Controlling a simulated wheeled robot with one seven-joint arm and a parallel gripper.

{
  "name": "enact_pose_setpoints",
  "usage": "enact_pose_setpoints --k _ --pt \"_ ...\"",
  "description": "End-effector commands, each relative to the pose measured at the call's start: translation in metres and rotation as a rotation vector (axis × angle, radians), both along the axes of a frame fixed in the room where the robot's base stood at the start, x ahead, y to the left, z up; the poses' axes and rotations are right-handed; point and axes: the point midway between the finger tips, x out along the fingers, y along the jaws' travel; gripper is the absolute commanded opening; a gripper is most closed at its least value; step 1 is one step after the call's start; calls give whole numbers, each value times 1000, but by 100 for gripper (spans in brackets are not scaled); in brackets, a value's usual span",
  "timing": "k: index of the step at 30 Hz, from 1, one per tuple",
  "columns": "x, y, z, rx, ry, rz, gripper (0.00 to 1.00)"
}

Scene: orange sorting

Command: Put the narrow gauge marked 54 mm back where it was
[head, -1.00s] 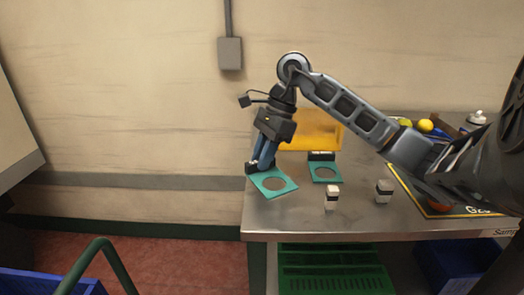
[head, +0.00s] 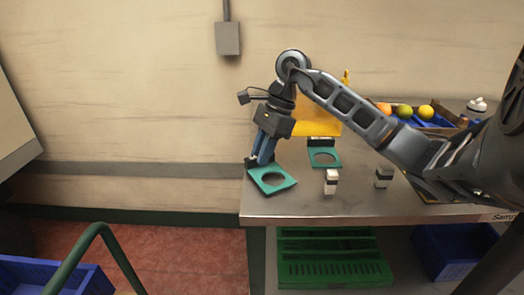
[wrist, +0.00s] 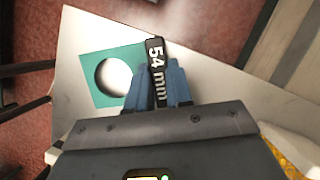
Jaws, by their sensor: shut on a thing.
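The gauge marked 54 mm is a teal square plate (head: 272,180) with a round hole and a black handle. My gripper (head: 258,164) is shut on that handle. In the wrist view the white "54 mm" label (wrist: 157,75) faces up between the blue fingers of my gripper (wrist: 161,90), and the plate (wrist: 90,64) lies to the left. The gauge is over the left front part of the steel table (head: 345,205). I cannot tell whether it touches the top. A second, smaller-looking teal gauge (head: 324,160) lies further back with its black handle away from me.
Two small white and black blocks (head: 331,181) (head: 383,177) stand on the table to the right. A yellow bin (head: 318,118) is behind, and a fruit crate (head: 440,121) is at the back right. A green crate (head: 333,262) sits below the table.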

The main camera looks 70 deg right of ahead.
Motion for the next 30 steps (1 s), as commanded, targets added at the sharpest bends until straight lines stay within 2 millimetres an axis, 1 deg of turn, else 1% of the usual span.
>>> enact_pose_setpoints --k 30 --pt "0 0 -8 0 0 0 0"
